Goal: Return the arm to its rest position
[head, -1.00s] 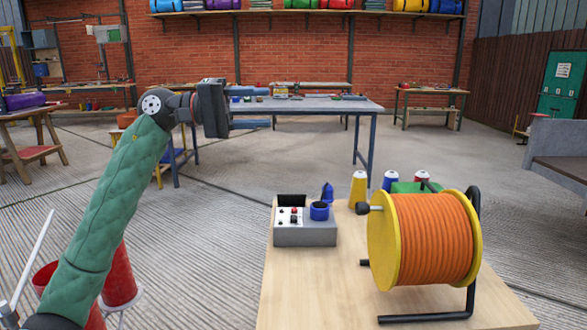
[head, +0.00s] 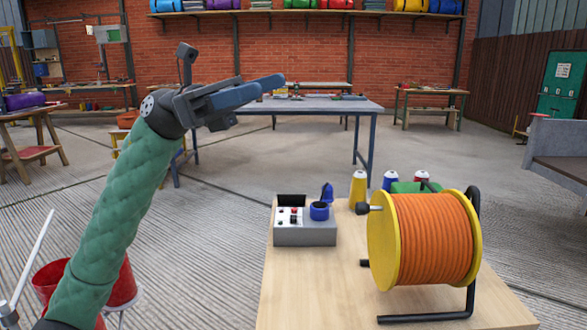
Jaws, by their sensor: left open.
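My left gripper (head: 262,91) is raised in the upper left of the head view, at the end of my green-sleeved left arm. Its two blue-grey fingers point right and slightly up, and nothing shows between them. It is open. It is in front of the far grey table and well above and left of the near wooden table. My right gripper is not in view.
The near wooden table (head: 340,288) holds a grey control box (head: 305,234), an orange hose reel (head: 433,238) and several bottles. Red buckets (head: 121,288) stand below my left arm. A grey workbench (head: 318,106) stands farther back. Floor between is clear.

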